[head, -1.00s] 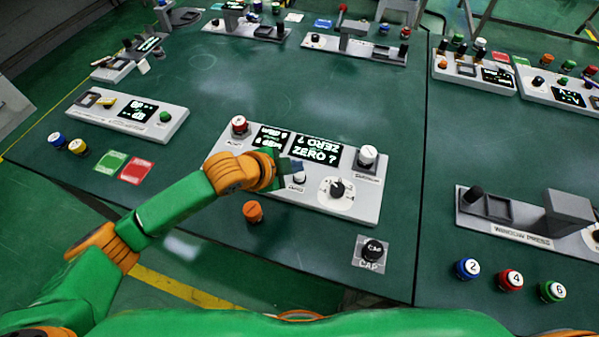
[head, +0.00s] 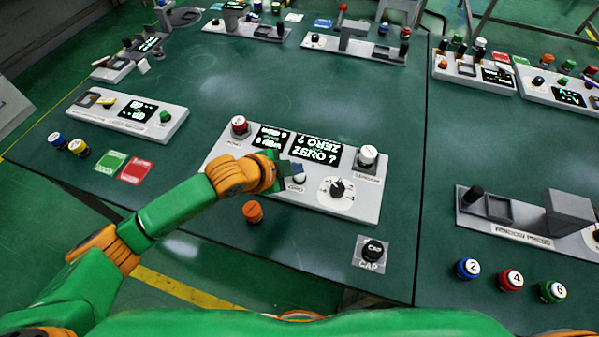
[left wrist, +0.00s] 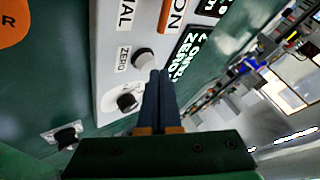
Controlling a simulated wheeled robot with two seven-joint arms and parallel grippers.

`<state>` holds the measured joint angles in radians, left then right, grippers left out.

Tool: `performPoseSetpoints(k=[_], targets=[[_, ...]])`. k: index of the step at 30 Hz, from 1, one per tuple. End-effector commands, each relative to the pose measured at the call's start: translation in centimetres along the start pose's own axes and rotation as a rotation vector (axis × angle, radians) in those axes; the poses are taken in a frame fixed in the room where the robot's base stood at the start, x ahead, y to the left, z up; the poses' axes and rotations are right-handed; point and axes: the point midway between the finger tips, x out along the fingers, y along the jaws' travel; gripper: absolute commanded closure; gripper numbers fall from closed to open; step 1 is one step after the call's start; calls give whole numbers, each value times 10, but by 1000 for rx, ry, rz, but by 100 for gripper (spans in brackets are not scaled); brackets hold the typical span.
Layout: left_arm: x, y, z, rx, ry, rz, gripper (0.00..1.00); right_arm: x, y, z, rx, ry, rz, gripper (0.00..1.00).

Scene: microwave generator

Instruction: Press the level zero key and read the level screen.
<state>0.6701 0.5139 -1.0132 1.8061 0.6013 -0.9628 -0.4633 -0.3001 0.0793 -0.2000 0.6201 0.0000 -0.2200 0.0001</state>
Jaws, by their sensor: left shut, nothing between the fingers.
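The generator panel (head: 240,172) is a light grey box in the middle of the table. My right gripper is not in view.
The panel also carries a red key (head: 239,124), a white-topped knob (head: 368,155) and a black dial (head: 337,188). An orange knob (head: 252,211) and a black CAP key (head: 373,250) stand on the table in front. Other panels stand around; the table behind the panel is clear.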

Motion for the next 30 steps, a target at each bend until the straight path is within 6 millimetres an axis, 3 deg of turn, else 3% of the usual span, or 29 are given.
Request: performPoseSetpoints(k=[30], targets=[[8,6,6,0,-1,2,100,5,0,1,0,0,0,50]])
